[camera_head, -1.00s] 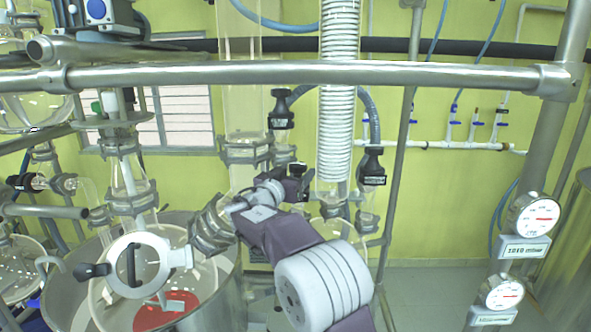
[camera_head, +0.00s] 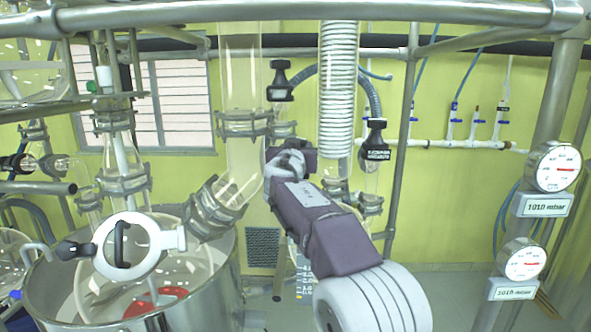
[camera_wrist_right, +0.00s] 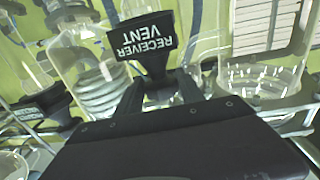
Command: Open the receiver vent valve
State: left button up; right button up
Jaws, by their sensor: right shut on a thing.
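The receiver vent valve has a black flared handle (camera_wrist_right: 146,42) with white lettering "RECEIVER VENT" in the right wrist view. My right gripper (camera_wrist_right: 160,92) is shut on the lower part of this handle, one finger on each side, and the label stands clear beyond the fingertips. In the head view my right gripper (camera_head: 289,162) reaches up from the lower right to the glassware right of the wide glass column. There the held handle is mostly hidden by the gripper, and its turn angle cannot be told. My left gripper is not in view.
Another black valve handle (camera_head: 280,80) stands above my right gripper, and a labelled one (camera_head: 376,142) stands to its right. The coiled condenser (camera_head: 338,85) hangs close by. A metal rail (camera_head: 300,17) crosses the top. Two gauges (camera_head: 553,167) (camera_head: 521,259) are at right.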

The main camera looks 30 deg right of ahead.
jog(key=shift+d+f+n+t+y, duration=0.3)
jog(key=shift+f+n+y, duration=0.1)
jog(key=shift+y, duration=0.2)
jog(key=shift+r+n+y, duration=0.2)
jog(key=shift+n+y, duration=0.2)
jog(key=shift+y, duration=0.2)
jog(key=n+y+p, duration=0.1)
jog(key=p, duration=0.1)
jog(key=n+t+y+p, duration=0.1)
jog(key=y+p, duration=0.1)
jog(key=n+t+y+p, duration=0.1)
jog(key=y+p, duration=0.1)
jog(key=p, duration=0.1)
jog(key=shift+s+d+r+n, duration=0.1)
jog(key=shift+s+r+n, duration=0.05)
jog(key=shift+r+n, duration=0.15)
pick_arm(q)
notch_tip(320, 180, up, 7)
jog(key=p, duration=0.1)
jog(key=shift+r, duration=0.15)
pick_arm(e)
jog(key=shift+f+n+t+y, duration=0.2)
jog(key=shift+n+t+y, duration=0.15)
jog(key=shift+y, duration=0.35)
jog(key=o, duration=1.2)
jog(key=shift+o, duration=1)
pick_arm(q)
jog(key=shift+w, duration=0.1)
